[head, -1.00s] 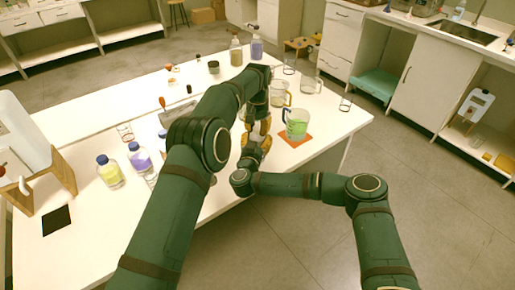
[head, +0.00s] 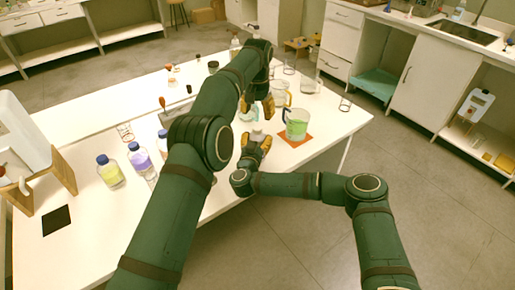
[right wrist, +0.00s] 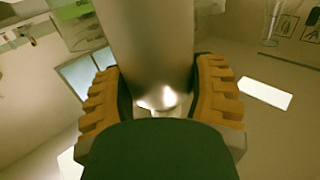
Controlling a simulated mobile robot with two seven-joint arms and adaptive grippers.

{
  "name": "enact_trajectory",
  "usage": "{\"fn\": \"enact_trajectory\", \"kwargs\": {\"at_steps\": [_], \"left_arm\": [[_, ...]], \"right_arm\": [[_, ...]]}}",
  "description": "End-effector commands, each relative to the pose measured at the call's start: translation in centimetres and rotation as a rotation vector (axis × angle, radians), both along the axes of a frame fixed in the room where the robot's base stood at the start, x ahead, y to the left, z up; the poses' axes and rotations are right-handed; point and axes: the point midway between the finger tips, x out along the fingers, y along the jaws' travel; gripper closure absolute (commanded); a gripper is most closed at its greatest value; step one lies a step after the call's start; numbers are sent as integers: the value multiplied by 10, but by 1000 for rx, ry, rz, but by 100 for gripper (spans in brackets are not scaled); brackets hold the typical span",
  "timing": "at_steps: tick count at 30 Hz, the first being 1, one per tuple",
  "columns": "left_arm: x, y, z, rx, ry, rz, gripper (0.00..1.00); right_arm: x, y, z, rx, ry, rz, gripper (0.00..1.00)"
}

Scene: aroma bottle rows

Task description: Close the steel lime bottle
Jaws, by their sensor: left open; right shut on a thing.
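My right gripper (head: 258,142) is shut on the steel bottle (right wrist: 150,45), a smooth silvery cylinder that stands between the orange finger pads in the right wrist view. In the head view only a small greyish top of it (head: 257,132) shows above the right fingers; whether a cap sits on it I cannot tell. My left gripper (head: 257,108) is open, fingers pointing down, above and a little apart from the right gripper. I cannot make out a loose cap.
A beaker of green liquid (head: 297,124) stands on an orange mat (head: 283,134) just right of the grippers. Clear glassware stands behind it. Bottles with yellow (head: 110,173) and purple (head: 139,160) contents stand left of my left arm. The table's front right is clear.

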Motion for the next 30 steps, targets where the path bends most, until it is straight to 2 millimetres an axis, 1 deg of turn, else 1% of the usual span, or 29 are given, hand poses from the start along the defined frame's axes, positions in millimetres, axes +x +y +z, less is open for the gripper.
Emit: {"fn": "enact_trajectory", "kwargs": {"at_steps": [3,10,11,12,13,24,26,30], "left_arm": [[0,0,4,0,-1,-1,41],[0,0,4,0,0,-1,41],[0,0,4,0,0,-1,41],[0,0,4,0,0,-1,41],[0,0,4,0,0,0,41],[0,0,4,0,0,0,41],[0,0,4,0,0,0,41],[0,0,4,0,0,0,41]], "right_arm": [[0,0,0,0,-1,0,100],[0,0,0,0,-1,0,100],[0,0,0,0,-1,0,30],[0,0,0,0,-1,0,16],[0,0,0,0,-1,0,5],[-2,1,0,0,0,1,4],[-7,2,0,0,0,2,4],[-27,7,0,0,1,4,4]]}}
